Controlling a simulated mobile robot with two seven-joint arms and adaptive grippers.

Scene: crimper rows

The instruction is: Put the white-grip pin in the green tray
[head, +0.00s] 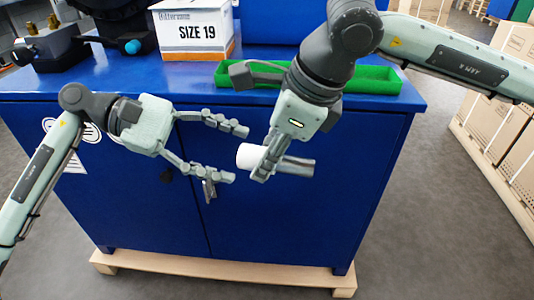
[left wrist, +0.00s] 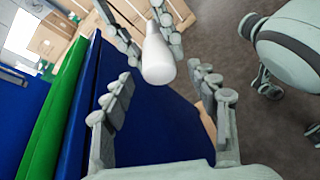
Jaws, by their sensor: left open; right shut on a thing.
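The white-grip pin has a white grip (head: 249,157) and a grey metal end (head: 299,166). My right gripper (head: 266,168) is shut on it and holds it roughly level in front of the blue cabinet. My left gripper (head: 236,154) is open and empty. Its fingertips point at the white end, one above and one below it. In the left wrist view the white grip (left wrist: 158,60) shows just beyond the open left fingers. The green tray (head: 375,82) lies on the cabinet top at the right, partly hidden by my right arm.
The blue cabinet (head: 290,225) stands on a wooden pallet (head: 230,279). A white "SIZE 19" box (head: 197,32) and dark devices (head: 52,48) stand on its top at the left. Cartons (head: 498,105) are stacked at the right. The cabinet top's front strip is clear.

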